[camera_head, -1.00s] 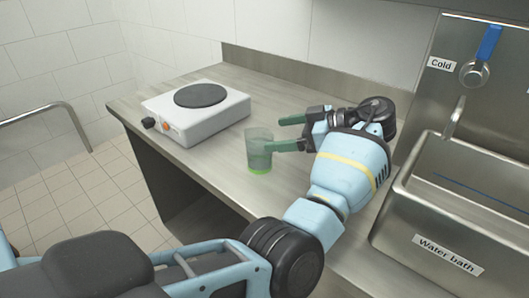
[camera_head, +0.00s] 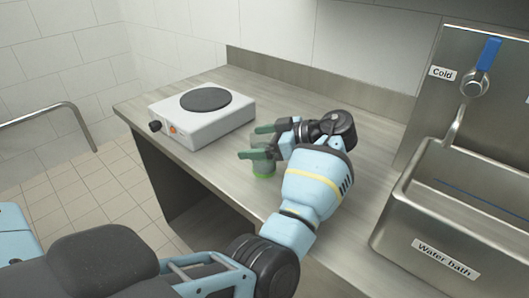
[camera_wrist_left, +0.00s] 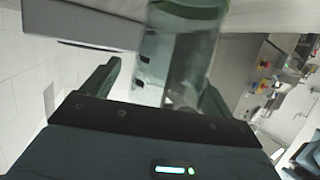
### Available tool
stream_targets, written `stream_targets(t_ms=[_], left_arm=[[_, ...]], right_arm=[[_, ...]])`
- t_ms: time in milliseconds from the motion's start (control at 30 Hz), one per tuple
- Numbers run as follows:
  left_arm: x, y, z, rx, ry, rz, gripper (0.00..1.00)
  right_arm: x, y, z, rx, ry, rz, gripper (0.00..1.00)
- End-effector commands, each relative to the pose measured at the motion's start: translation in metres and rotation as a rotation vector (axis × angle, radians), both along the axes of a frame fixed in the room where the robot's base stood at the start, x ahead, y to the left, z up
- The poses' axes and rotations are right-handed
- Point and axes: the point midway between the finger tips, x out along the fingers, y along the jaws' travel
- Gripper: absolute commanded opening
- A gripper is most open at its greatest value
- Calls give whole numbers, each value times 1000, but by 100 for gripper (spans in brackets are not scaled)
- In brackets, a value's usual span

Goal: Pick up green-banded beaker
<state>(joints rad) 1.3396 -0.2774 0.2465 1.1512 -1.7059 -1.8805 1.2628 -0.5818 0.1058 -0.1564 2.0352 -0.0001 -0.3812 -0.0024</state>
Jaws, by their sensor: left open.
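The green-banded beaker (camera_head: 264,168) is clear, with a green band at its base. It stands on the steel counter, partly hidden behind my left gripper in the head view. My left gripper (camera_head: 257,141) is open, with its green fingers at the beaker and one finger across its near side. In the left wrist view the beaker (camera_wrist_left: 190,55) lies between the two fingers, nearer the right one, with its green band at the top edge. I cannot tell whether a finger touches it. My right gripper is not in view.
A white hot plate (camera_head: 181,132) with a black disc stands to the left of the beaker. A steel sink (camera_head: 446,232) labelled "Water bath" is at the right, under a blue-handled tap (camera_head: 482,68) marked "Cold". The counter's front edge lies close to the beaker.

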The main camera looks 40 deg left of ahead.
Motion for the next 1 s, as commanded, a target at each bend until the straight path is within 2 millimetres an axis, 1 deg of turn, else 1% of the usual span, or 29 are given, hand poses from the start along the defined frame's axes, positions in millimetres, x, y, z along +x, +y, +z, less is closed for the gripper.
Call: stream_targets(t_ms=[167, 267, 500, 600, 867, 967, 1000], left_arm=[[0, 0, 0, 0, 1, 0, 86], [0, 0, 0, 0, 1, 0, 74], [0, 0, 0, 0, 1, -1, 43], [0, 0, 0, 0, 0, -1, 32], [0, 0, 3, 0, -1, -1, 32], [1, 0, 14, 1, -4, -1, 32], [1, 0, 20, 2, -5, -1, 32]], right_arm=[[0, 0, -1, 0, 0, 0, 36], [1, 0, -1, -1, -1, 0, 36], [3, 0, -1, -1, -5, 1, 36], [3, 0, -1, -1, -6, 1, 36], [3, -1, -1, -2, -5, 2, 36], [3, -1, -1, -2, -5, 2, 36], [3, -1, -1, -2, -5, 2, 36]])
